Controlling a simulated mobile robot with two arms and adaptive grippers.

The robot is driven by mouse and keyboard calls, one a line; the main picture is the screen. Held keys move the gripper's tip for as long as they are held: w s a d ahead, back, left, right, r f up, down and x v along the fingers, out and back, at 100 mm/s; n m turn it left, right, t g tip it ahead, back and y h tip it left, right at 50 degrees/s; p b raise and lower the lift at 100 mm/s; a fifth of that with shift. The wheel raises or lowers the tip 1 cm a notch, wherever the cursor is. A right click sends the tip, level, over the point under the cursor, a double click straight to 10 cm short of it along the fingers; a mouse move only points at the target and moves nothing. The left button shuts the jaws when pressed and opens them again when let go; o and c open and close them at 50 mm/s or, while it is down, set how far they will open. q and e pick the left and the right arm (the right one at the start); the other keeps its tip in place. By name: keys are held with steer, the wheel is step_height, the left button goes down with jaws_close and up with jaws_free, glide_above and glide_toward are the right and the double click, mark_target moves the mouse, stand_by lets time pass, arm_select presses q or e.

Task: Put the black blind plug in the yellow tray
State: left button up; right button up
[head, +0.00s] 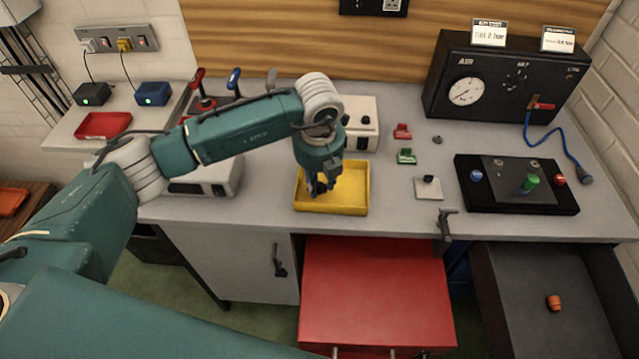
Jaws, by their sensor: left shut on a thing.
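The yellow tray (356,209) sits on the grey bench near its front edge, left of the middle of the right half. My left gripper (319,190) points down over the left part of the tray, with its fingertips low inside the tray's outline. It is shut on a small dark thing, which looks like the black blind plug; fingers and shadow hide most of it. I cannot tell whether it touches the tray floor. My right gripper is not in view.
Right of the tray are a red part (402,131), a green part (406,156) and a small plate with a black knob (428,188). A black fixture (516,185) and gauge box (500,85) stand farther right. A red drawer (375,290) is open below.

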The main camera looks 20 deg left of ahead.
arm_select(q)
step_height(320, 180, down, 2)
steer(key=shift+f, duration=0.2)
steer(key=shift+f, duration=0.1)
steer(key=o, duration=0.8)
steer(key=shift+c, duration=0.2)
steer(key=shift+r, duration=0.25)
step_height(320, 180, up, 12)
steer(key=s+b, duration=0.1)
steer(key=b, duration=0.3)
steer(key=shift+s+d+f, duration=0.15)
steer(key=shift+s+d, duration=0.05)
steer(key=shift+s, duration=0.2)
